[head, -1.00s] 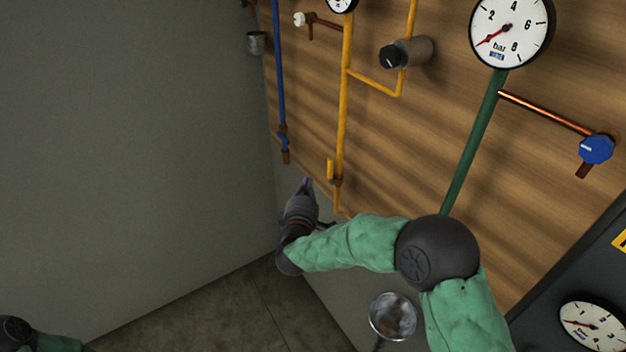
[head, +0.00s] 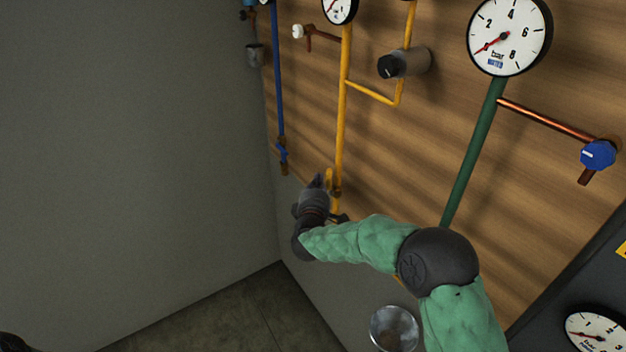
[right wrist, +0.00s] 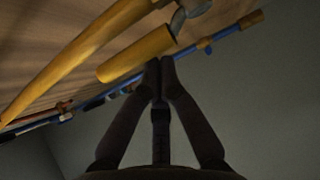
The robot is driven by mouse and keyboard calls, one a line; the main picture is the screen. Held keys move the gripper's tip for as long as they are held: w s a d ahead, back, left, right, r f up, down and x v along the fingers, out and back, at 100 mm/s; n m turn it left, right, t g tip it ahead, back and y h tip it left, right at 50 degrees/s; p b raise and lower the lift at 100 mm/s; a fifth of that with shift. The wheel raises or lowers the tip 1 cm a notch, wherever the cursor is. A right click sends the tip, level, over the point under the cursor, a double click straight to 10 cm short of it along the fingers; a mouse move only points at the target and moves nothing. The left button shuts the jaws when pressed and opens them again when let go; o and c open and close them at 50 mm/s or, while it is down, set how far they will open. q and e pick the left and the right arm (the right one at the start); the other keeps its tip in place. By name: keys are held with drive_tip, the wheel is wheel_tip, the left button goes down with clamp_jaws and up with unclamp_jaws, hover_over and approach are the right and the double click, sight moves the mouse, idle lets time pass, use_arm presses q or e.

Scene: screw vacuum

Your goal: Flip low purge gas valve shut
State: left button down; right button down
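The low purge gas valve appears to be the yellow valve at the lower end of the yellow pipe (head: 341,120). Its yellow lever handle (head: 329,177) points up, roughly along the pipe. In the right wrist view, the handle (right wrist: 135,56) lies beside the pipe (right wrist: 75,58), slightly angled to it. My right gripper (head: 319,182) is immediately left of the handle. Its fingertips (right wrist: 160,65) are together with nothing seen between them, close to the handle; contact cannot be told.
A blue pipe (head: 278,80) with a blue valve (head: 281,152) runs to the left of the yellow pipe. A black-knobbed regulator (head: 405,63) and a green pipe (head: 474,155) are to the right. A metal funnel (head: 394,329) is below my right arm.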

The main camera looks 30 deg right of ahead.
drive_tip(key=shift+s+d, duration=0.1)
drive_tip(key=shift+s, duration=0.25)
drive_tip(key=shift+f, duration=0.1)
drive_tip(key=shift+s+b, duration=0.15)
drive_tip(key=shift+b, duration=0.6)
